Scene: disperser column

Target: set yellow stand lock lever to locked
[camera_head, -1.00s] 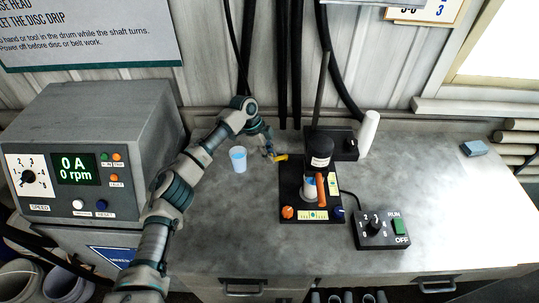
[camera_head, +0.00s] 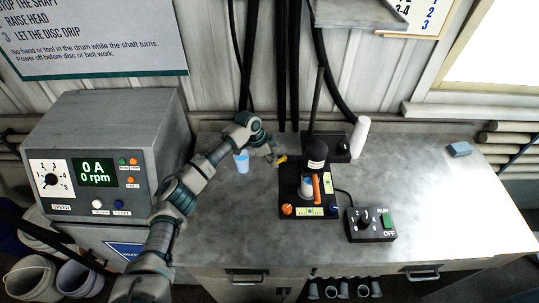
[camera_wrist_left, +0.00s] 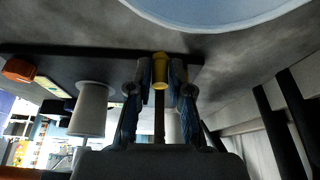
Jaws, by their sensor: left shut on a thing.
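The yellow stand lock lever (camera_head: 281,159) sticks out at the back left of the dark stand base (camera_head: 292,187) in the head view. My left gripper (camera_head: 275,157) is at the lever, coming from the left. In the left wrist view, the yellow lever end (camera_wrist_left: 160,68) sits between the two fingertips of my left gripper (camera_wrist_left: 160,82), which are shut on it. The stand carries a black head (camera_head: 316,150) on an upright post (camera_head: 318,95). An orange handle (camera_head: 316,188) is at its front. My right gripper is not in view.
A grey control box (camera_head: 110,160) stands at the left. A RUN/OFF switch box (camera_head: 370,224) is right of the stand. The right bench area (camera_head: 430,180) is mostly clear.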

